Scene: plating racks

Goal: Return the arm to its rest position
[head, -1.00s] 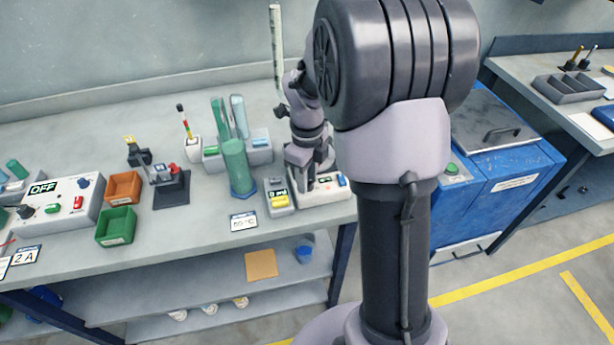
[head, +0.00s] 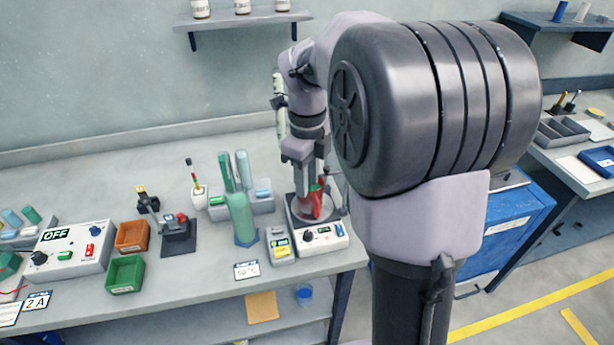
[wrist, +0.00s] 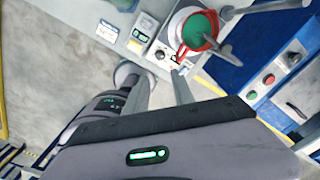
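My gripper (head: 303,183) hangs from my arm in front of the hotplate (head: 318,238) in the head view, partly covering what stands on it. In the wrist view my gripper's (wrist: 160,84) two grey fingers are apart with nothing between them. A beaker of green liquid (wrist: 200,27) with a red holder (wrist: 182,50) stands on the hotplate, clear of the fingertips. The red holder also shows behind the gripper in the head view (head: 317,203).
A control box reading OFF (head: 72,250), an orange bin (head: 132,236), a green bin (head: 125,275) and a green cylinder (head: 241,220) stand on the bench left of the hotplate. A blue cabinet (head: 512,222) is at the right. Floor is open at the lower right.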

